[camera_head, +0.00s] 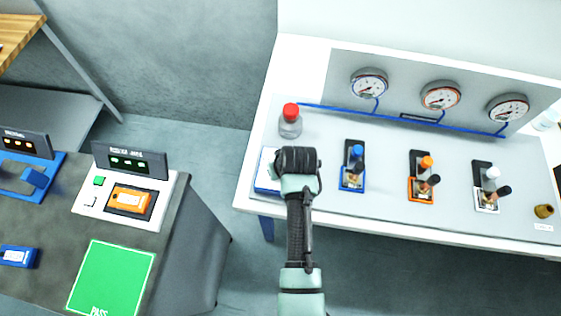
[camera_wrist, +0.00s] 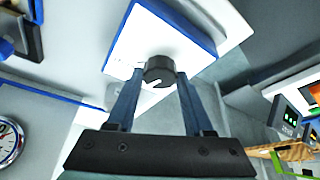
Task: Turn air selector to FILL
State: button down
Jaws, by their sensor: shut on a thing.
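The air selector is a dark round knob (camera_wrist: 160,69) with a white pointer mark on a white plate (camera_wrist: 143,42) edged in blue. In the wrist view, the two fingers of my gripper (camera_wrist: 159,77) stand on either side of the knob and are shut on it. The pointer mark slants across the knob's lower part; the position labels, including FILL, cannot be read. In the head view the selector's white and blue box (camera_head: 266,171) shows at the bench's left end. My gripper (camera_head: 297,160) covers the knob there, and its fingers are hidden.
A red-capped jar (camera_head: 290,122) stands just behind the selector. Blue (camera_head: 353,167), orange (camera_head: 423,178) and white (camera_head: 487,190) valve stations lie to the right. Gauges (camera_head: 440,96) line the back panel. A dark workbench (camera_head: 190,235) stands left, across a floor gap.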

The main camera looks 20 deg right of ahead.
jog(key=n+y+b, duration=0.1)
jog(key=n, duration=0.2)
jog(key=n+y+b, duration=0.1)
jog(key=n, duration=0.2)
jog(key=shift+d+f+n+g, duration=0.1)
jog(key=shift+d+n+g, duration=0.1)
jog(key=shift+n+g, duration=0.1)
jog(key=n+y+b, duration=0.1)
jog(key=n, duration=0.1)
jog(key=n+g+y+b, duration=0.1)
jog(key=n+b, duration=0.1)
jog(key=n, duration=0.1)
jog(key=shift+w+d, duration=0.1)
jog(key=shift+w, duration=0.05)
jog(key=shift+n+g, duration=0.3)
jog(key=shift+n, duration=0.1)
jog(key=shift+c, duration=1.4)
grip_release()
jog(key=shift+r, duration=0.2)
jog(key=p+v, duration=0.1)
jog(key=v, duration=1.2)
jog(key=shift+p, duration=0.3)
jog(key=shift+f, duration=0.15)
